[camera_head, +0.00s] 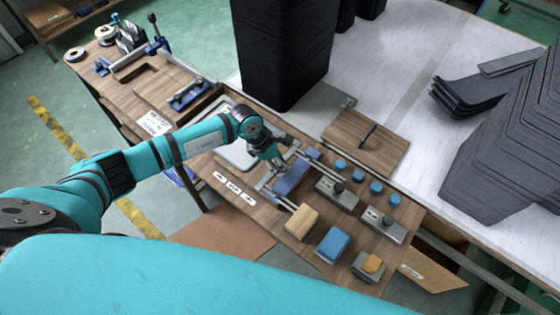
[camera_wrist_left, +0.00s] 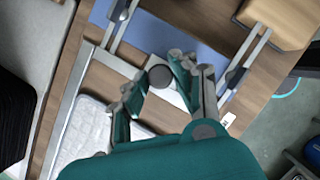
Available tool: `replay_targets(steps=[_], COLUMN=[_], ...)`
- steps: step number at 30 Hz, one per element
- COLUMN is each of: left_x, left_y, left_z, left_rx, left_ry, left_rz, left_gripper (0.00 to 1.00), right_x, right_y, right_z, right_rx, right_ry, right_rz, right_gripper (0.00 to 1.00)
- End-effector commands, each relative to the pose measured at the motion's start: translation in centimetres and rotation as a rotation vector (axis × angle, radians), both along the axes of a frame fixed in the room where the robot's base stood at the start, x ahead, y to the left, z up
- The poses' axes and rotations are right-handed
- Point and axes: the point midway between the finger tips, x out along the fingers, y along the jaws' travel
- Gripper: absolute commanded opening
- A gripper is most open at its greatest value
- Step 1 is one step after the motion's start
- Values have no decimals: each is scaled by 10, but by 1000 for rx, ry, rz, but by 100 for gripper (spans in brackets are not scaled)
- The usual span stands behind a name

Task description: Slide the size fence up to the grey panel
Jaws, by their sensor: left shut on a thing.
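The size fence (camera_wrist_left: 118,63) is a light metal bar across two metal rails, with a dark round knob (camera_wrist_left: 160,77) at its middle. A blue plate (camera_head: 292,178) lies on its far side from the panel, and it also shows in the wrist view (camera_wrist_left: 195,40). My left gripper (camera_head: 268,158) is over the fence, its fingers (camera_wrist_left: 158,85) shut around the knob. The grey panel (camera_head: 236,154) is pale and flat; part of it shows in the wrist view (camera_wrist_left: 82,138). A strip of wood shows between panel and fence there. My fingers hide part of the gap. My right gripper is out of view.
A beige block (camera_head: 301,222), a blue block (camera_head: 333,245) and several blue knobs stand on the bench's near right. A wooden lid (camera_head: 365,143) with a dark handle lies behind. A tall black stack (camera_head: 283,50) stands close beyond my left arm.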

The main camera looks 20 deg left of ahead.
Motion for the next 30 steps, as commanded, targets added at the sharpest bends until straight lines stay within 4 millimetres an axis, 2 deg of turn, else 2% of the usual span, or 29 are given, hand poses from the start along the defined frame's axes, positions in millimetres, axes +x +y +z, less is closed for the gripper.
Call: replay_targets(steps=[5, 10, 15, 25, 26, 30], left_x=[3, 15, 22, 23, 23, 23], left_y=[7, 39, 60, 63, 63, 62], left_z=[-3, -7, -3, 0, 0, 0], left_rx=[3, 5, 3, 3, 3, 1], left_ry=[-2, -3, -2, -1, -1, 0], left_rz=[1, 3, 2, 0, 0, 0], left_gripper=[0, 0, 0, 0, 29, 47], right_x=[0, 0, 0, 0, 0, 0], right_y=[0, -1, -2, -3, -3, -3], right_z=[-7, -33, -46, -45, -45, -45], right_rx=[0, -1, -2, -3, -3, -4], right_ry=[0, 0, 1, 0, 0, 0], right_rz=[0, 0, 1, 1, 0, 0], right_gripper=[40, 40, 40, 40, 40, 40])
